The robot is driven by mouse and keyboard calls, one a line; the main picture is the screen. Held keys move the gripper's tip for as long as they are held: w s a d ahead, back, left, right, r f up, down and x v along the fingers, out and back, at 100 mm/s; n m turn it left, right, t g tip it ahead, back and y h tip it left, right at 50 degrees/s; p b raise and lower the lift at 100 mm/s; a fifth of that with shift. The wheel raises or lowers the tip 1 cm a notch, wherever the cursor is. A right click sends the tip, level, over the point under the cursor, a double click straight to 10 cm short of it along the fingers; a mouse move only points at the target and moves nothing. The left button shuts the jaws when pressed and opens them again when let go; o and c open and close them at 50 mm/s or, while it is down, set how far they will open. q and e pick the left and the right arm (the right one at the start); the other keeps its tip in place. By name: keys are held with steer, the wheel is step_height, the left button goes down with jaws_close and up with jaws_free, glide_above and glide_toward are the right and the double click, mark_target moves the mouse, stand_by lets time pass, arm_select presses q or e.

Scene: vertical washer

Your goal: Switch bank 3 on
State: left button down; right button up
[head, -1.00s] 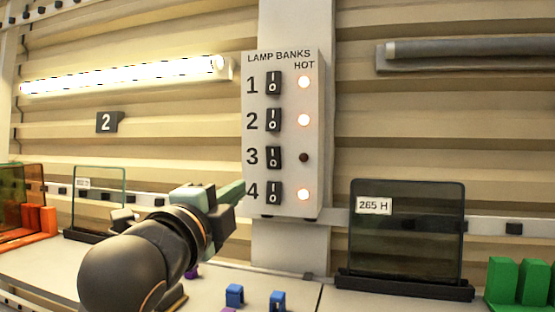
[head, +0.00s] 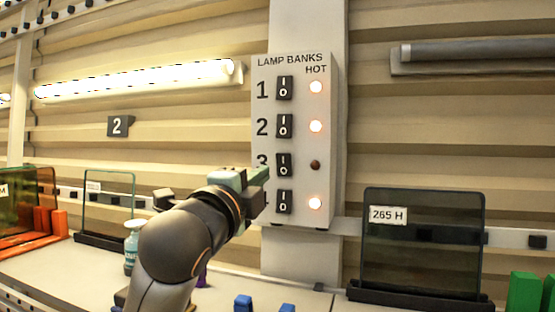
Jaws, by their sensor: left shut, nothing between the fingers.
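The lamp banks panel (head: 301,68) is a pale box on a post, with numbered black rocker switches in a column and a "HOT" light beside each. The bank 3 switch (head: 284,165) shows to the right of my left gripper, and its light (head: 315,165) is dark. The lights for 1, 2 and 4 glow orange. My left gripper (head: 262,176) is shut and empty in front of the panel's left edge, near rows 3 and 4. It partly hides the numerals 3 and 4. I cannot tell whether it touches the panel. My right gripper is not in view.
A dark glass plate labelled 265 H (head: 421,245) stands right of the post. Blue pieces (head: 243,303) lie on the bench below.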

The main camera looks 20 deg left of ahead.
mark_target(283, 158)
arm_select(q)
steer(key=w, duration=0.3)
steer(key=w+r+p, duration=0.1)
steer(key=w, duration=0.2)
steer(key=w+p, duration=0.1)
steer(key=w, duration=0.2)
steer(key=shift+d+r, duration=0.15)
steer(key=shift+r, duration=0.15)
